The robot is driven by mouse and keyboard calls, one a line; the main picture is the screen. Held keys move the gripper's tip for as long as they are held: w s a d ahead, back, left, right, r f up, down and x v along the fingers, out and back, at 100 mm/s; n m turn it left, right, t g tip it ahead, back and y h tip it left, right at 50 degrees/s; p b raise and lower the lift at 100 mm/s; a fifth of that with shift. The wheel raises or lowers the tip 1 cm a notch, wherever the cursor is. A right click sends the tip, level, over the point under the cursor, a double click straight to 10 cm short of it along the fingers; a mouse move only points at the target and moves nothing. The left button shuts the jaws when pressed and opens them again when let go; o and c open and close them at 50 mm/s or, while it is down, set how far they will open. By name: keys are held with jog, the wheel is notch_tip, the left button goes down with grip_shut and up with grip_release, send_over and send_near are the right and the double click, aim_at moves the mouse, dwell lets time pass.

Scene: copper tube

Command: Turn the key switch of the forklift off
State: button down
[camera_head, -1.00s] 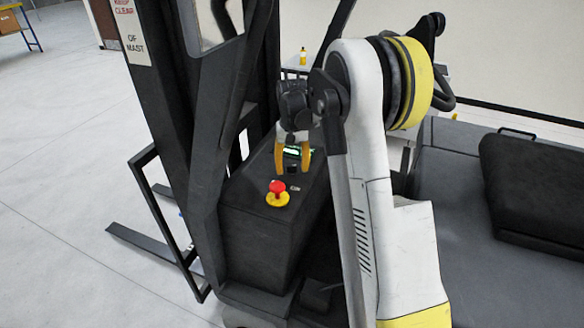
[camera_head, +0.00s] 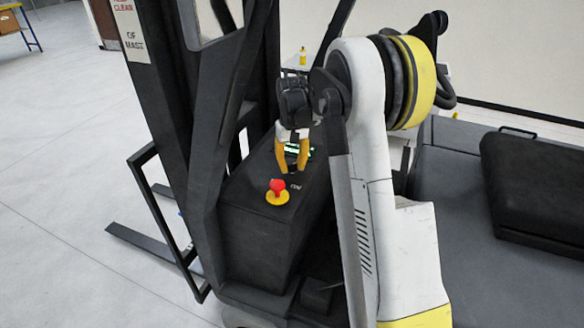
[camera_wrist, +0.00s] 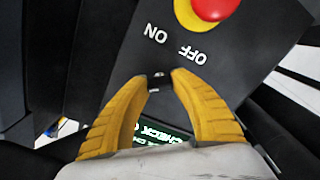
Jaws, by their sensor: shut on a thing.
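The key switch (camera_wrist: 159,82) shows in the wrist view as a small dark and metallic piece on the black console panel, beside the white "ON" (camera_wrist: 155,34) and "OFF" (camera_wrist: 192,54) labels. My gripper (camera_wrist: 160,77) has its two yellow fingertips on either side of it, shut on it. Which label the key points to cannot be told. In the head view my gripper (camera_head: 293,172) reaches down to the top of the forklift's console (camera_head: 262,215); the key is hidden there by the fingers.
A red mushroom button on a yellow base (camera_head: 277,192) stands on the console close to my gripper; it also shows in the wrist view (camera_wrist: 208,8). A lit green display (camera_wrist: 160,134) lies under the fingers. The forklift's dark mast (camera_head: 170,110) rises at the left.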

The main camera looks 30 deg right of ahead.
aim_at(292, 164)
jog(key=n+b, duration=0.2)
jog(key=n, duration=0.3)
jog(key=shift+f, duration=0.15)
jog(key=n+b, duration=0.1)
jog(key=n, duration=0.4)
jog(key=shift+b, duration=0.35)
jog(key=shift+n, duration=0.3)
jog(key=c, duration=1.1)
grip_release()
jog(key=shift+o, duration=0.2)
jog(key=shift+r, duration=0.2)
notch_tip(292, 164, up, 12)
